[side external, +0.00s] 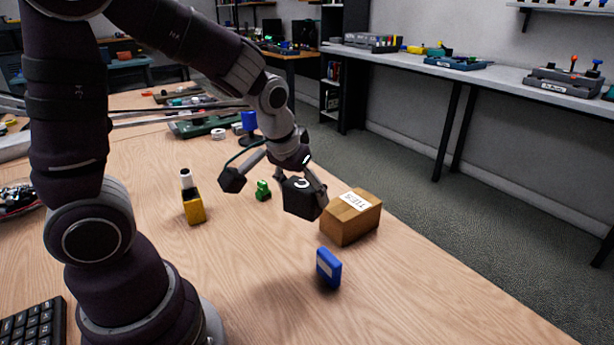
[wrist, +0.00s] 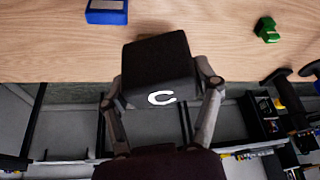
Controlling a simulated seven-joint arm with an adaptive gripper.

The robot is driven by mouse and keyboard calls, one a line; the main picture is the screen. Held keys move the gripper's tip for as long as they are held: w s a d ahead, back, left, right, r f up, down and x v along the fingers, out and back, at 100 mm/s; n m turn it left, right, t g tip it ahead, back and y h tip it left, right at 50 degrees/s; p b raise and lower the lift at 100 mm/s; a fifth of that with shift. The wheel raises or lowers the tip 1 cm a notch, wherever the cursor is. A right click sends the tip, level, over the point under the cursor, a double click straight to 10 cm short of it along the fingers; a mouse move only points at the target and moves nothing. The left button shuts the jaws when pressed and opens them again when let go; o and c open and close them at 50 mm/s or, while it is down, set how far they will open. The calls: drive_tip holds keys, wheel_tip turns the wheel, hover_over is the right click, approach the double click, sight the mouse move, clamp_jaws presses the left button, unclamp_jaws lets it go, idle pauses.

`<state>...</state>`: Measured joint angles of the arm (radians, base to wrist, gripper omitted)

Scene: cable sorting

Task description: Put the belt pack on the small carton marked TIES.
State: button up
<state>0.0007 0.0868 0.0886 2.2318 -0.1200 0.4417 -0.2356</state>
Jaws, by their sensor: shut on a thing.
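My gripper (side external: 308,190) is shut on a black box with a white curved mark, which I take to be the belt pack (side external: 300,200). In the wrist view the belt pack (wrist: 158,68) sits between the two fingers (wrist: 162,92). It looks held above the table and slightly tilted. The small brown carton (side external: 352,220), with a white label on top, stands on the table just right of the belt pack in the side view. The pack overlaps the carton's left edge in the picture; I cannot tell whether they touch.
A blue box (side external: 328,268) stands in front of the carton. A small green object (side external: 263,190) and a yellow block with a white-topped part (side external: 193,203) are to the left. The table (side external: 420,310) is bare at front right; its edge runs close behind the carton.

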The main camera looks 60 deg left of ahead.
drive_tip(key=w, duration=0.4)
drive_tip(key=w+a+f, duration=0.1)
drive_tip(key=w, duration=0.4)
drive_tip(key=w+a, duration=0.1)
drive_tip(key=w, duration=0.3)
drive_tip(key=shift+w+a+f, duration=0.2)
drive_tip(key=shift+w+a, duration=0.05)
drive_tip(key=shift+f, duration=1.7)
drive_tip(key=shift+f, duration=0.1)
drive_tip(key=o, duration=1.2)
drive_tip(key=shift+o, duration=0.2)
